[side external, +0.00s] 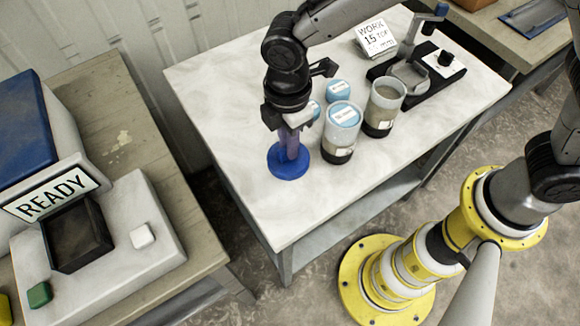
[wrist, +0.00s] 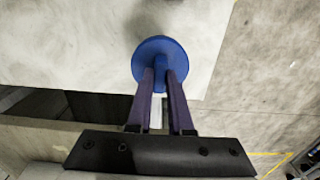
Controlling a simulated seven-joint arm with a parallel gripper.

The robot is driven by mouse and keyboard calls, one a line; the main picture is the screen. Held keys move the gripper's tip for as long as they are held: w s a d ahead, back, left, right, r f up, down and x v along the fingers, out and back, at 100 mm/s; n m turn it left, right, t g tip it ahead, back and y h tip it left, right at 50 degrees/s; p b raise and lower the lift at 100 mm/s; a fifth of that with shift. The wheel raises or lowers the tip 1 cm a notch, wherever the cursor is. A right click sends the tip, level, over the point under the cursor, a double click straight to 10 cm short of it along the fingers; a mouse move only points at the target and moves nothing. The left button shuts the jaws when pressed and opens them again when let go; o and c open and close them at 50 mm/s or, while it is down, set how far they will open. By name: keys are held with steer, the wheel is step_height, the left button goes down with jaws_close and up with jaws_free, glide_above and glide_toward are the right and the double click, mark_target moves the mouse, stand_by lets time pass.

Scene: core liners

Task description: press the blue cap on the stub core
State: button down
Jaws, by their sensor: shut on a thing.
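A dark blue round cap (side external: 288,165) with a wide flat rim is below my gripper (side external: 292,155), near the left edge of the white table. My gripper points down with its purple fingers shut on the cap's middle. The wrist view shows the cap (wrist: 160,45) beyond the two fingertips (wrist: 160,72). I cannot tell whether the cap touches the table. A clear liner with a light blue labelled top (side external: 343,116) and a grey-filled liner (side external: 385,105) stand to its right. I cannot tell which piece is the stub core.
More light blue labelled tops (side external: 338,91) show behind the liners, one partly hidden by my gripper. A black fixture with a crank (side external: 425,75) and a "WORK" sign (side external: 375,37) stand at the back. A machine reading "READY" (side external: 50,195) is on the left bench. The table's front is clear.

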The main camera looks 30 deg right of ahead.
step_height(320, 180, up, 17)
steer(key=d, duration=1.3)
steer(key=shift+s+a+f, duration=0.1)
steer(key=shift+s+f, duration=0.1)
steer(key=shift+f, duration=2.2)
steer(key=shift+s+a+f, duration=0.1)
steer(key=shift+s+f, duration=0.05)
steer(key=shift+f, duration=2.2)
steer(key=shift+f, duration=1.2)
steer(key=c, duration=0.7)
jaws_free()
steer(key=shift+c, duration=0.2)
